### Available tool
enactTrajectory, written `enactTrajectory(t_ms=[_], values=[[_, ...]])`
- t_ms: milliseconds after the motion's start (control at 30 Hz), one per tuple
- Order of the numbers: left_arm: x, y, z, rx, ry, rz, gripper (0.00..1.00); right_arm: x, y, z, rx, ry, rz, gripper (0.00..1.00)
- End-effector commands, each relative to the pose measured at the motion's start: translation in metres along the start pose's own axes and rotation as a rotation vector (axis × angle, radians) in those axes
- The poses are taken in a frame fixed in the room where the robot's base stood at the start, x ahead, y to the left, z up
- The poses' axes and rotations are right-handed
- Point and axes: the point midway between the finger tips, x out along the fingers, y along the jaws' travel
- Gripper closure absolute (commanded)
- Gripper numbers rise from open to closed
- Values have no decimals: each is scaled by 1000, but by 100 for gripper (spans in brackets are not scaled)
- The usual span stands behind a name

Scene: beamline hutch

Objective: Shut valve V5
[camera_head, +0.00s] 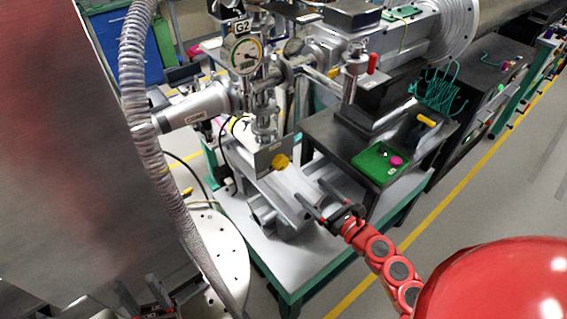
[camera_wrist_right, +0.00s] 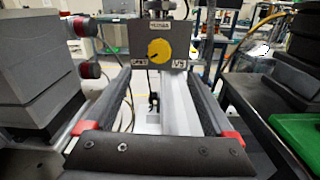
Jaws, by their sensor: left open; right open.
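Valve V5 is a round yellow knob (camera_wrist_right: 158,49) on a grey panel (camera_wrist_right: 140,42); a "V5" label sits at its lower right in the right wrist view. In the head view the knob (camera_head: 280,161) is on the front of a metal block at mid table. Which way the knob is turned is too small to tell. My right gripper (camera_head: 310,190) is open and empty, in front of and below the knob, apart from it. In the right wrist view its two fingers (camera_wrist_right: 159,80) point toward the panel, with the knob between them, farther off. My left gripper (camera_head: 137,284) is open and empty at the lower left.
A gauge labelled G2 (camera_head: 246,54) and metal pipes stand above the panel. A green tray (camera_head: 367,167) with a pink item lies on a black box to the right. A ribbed hose (camera_head: 150,150) hangs at left. Dark red knobs (camera_wrist_right: 88,70) jut out left of the right gripper.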

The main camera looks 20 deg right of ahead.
Motion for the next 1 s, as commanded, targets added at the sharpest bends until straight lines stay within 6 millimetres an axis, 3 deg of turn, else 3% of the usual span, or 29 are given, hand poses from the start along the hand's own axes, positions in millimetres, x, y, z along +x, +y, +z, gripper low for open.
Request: enactTrajectory(t_ms=[533,733,1000], values=[[40,-2,-7,0,0,0,50,104,1,4,4,-2,2,11],[44,-2,-7,0,0,0,50,122,1,1,4,-1,2,11],[44,-2,-7,0,0,0,50,125,1,-1,3,1,2,11]])
